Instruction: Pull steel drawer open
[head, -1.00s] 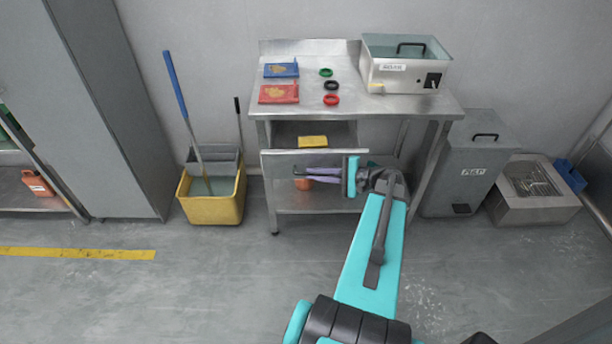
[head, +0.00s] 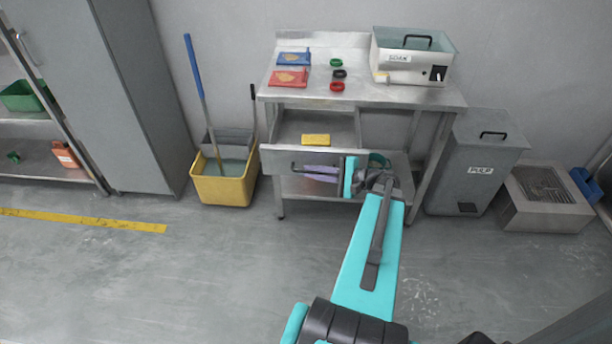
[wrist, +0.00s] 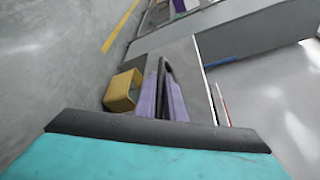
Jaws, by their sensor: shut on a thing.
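The steel drawer (head: 275,160) of the steel table stands pulled out, with its inside showing from above. A yellow block (head: 315,139) lies in it. My gripper (head: 313,174) is at the drawer's front, its purple fingers shut on the dark bar handle (head: 298,166). In the wrist view, the two purple fingers of my gripper (wrist: 165,95) lie on both sides of the dark handle (wrist: 167,72). My wrist hides the right part of the drawer front in the head view.
On the steel table (head: 300,94) lie blue and red packets, several rings and a metal box (head: 411,58). A yellow mop bucket (head: 224,187) stands left of the table, a grey bin (head: 474,165) right. The floor in front is clear.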

